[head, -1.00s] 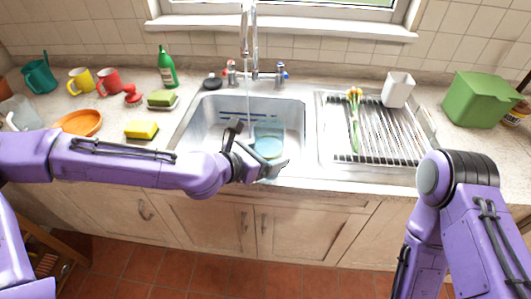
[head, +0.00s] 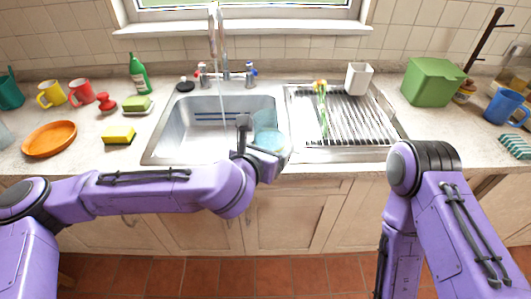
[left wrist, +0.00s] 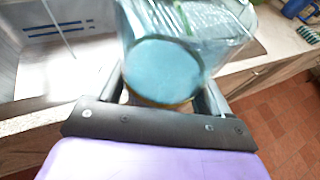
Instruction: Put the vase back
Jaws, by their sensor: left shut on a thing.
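The vase (head: 268,130) is a clear, bluish glass vessel that looks to have water in it. My left gripper (head: 258,158) is shut on it and holds it over the front right edge of the sink. In the left wrist view the vase (left wrist: 165,72) sits between the two fingers of the gripper (left wrist: 165,95), its round bluish end facing the camera. Flowers with green stems (head: 322,108) lie on the drainboard (head: 297,140) to the right. My right arm reaches down at the right; its gripper is out of view.
The tap runs into the sink (head: 165,147). A white cup (head: 359,78) stands at the drainboard's back. A green box (head: 432,82) and blue mug (head: 505,107) are farther right. A yellow sponge (head: 118,136) and orange plate (head: 49,139) lie left. Counter right of the drainboard has free room.

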